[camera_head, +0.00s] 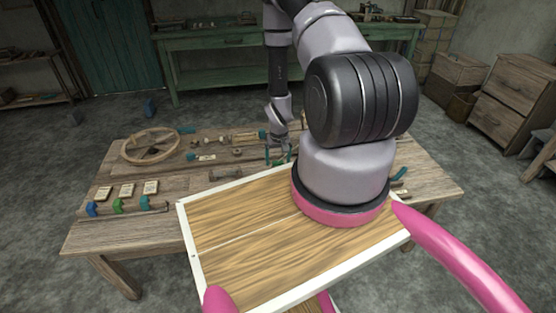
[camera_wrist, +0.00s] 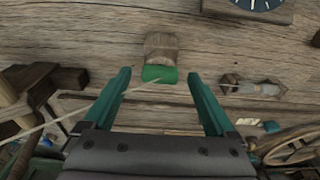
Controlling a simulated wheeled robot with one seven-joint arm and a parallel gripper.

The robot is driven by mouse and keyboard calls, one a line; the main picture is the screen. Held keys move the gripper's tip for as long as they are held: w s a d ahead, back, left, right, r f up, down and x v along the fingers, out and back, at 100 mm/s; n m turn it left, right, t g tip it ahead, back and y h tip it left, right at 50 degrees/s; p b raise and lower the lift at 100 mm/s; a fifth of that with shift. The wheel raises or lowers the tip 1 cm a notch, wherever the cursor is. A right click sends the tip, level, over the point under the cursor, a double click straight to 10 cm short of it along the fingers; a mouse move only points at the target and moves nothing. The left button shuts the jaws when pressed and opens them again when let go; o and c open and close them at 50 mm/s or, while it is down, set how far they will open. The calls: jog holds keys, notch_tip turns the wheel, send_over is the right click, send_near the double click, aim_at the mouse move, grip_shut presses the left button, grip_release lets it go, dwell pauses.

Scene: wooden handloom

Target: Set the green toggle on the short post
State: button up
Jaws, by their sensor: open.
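In the wrist view, a short wooden piece (camera_wrist: 159,46) with a green end (camera_wrist: 159,75) is just ahead of my gripper (camera_wrist: 160,73). The green end shows between the two teal fingers, with a gap on each side. I cannot tell whether this is the toggle or the post. My gripper is open and empty; in the head view it (camera_head: 279,155) is low over the middle of the bench. In the head view, a small green piece (camera_head: 118,205) stands at the bench's front left, between a blue piece (camera_head: 92,208) and a teal piece (camera_head: 145,202).
The wooden bench (camera_head: 85,236) carries a round wooden hoop (camera_head: 150,147) at the left and several paper cards (camera_head: 127,190). My arm and body top hide the bench's right part. In the wrist view, a thin pale cord (camera_wrist: 75,112) runs at the left, and a dial (camera_wrist: 258,4) shows at the top.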

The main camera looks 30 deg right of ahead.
notch_tip(320, 180, up, 11)
jog(key=s, duration=0.1)
jog(key=shift+a+f, duration=0.2)
jog(key=shift+s, duration=0.1)
jog(key=w+a+r+t, duration=0.1)
jog(key=a+r, duration=0.2)
jog(key=r, duration=1.3)
jog(key=w+a+r+t, duration=0.1)
jog(key=a+r+t, duration=0.1)
jog(key=r, duration=1.3)
jog(key=s+a+r+t+y, duration=0.1)
jog(key=s+a+r, duration=0.3)
jog(key=s+r, duration=0.6)
jog(key=s+a+r+m+t+y, duration=0.1)
jog(key=s+a+r, duration=0.3)
jog(key=s+r, duration=0.6)
jog(key=shift+s+r+t, duration=0.15)
jog(key=shift+r+t, duration=0.25)
jog(key=shift+r, duration=0.2)
